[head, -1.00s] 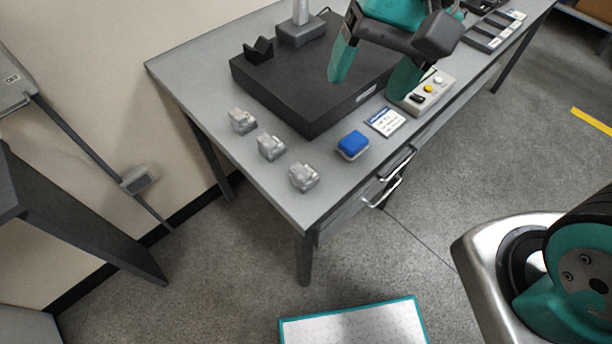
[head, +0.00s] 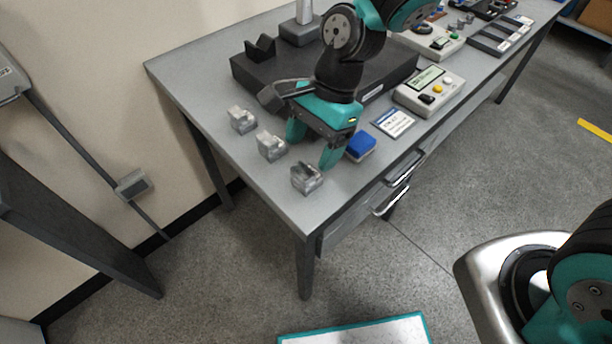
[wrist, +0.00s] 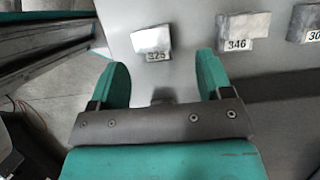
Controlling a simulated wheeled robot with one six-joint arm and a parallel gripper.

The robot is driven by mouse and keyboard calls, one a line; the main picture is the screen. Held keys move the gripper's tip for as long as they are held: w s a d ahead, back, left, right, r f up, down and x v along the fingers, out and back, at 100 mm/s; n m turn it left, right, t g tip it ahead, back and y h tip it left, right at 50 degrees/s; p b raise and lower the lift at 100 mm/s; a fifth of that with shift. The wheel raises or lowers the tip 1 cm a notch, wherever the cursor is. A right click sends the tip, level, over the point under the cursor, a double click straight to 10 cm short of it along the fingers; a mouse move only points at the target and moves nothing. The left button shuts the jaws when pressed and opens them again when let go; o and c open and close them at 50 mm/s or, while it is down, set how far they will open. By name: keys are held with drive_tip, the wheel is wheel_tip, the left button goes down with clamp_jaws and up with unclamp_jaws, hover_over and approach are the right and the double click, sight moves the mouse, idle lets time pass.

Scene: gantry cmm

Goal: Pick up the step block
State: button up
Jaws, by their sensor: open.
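Three small grey metal blocks stand in a row along the table's near left end; which is the step block I cannot tell for sure. They are the front block (head: 306,179), the middle block (head: 270,146) and the far block (head: 241,120). In the wrist view they carry labels: 325 (wrist: 152,38), 346 (wrist: 243,27) and a partly cut-off one starting 30 (wrist: 308,24). My gripper (head: 314,145) is open and empty, its teal fingers pointing down beside the row. In the wrist view the block labelled 325 lies just beyond the gap between my fingertips (wrist: 162,66).
A blue-topped block (head: 360,145) stands close to the right of my gripper. A dark plate (head: 270,88) lies behind it. A label card (head: 393,122) and a control box (head: 430,91) lie to the right. The table's front edge is close to the front block.

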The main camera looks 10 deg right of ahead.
sight(307, 168)
drive_tip(key=x, duration=0.4)
drive_tip(key=s+x, duration=0.1)
drive_tip(key=x, duration=0.1)
drive_tip(key=shift+f, duration=0.2)
drive_tip(key=c, duration=1.1)
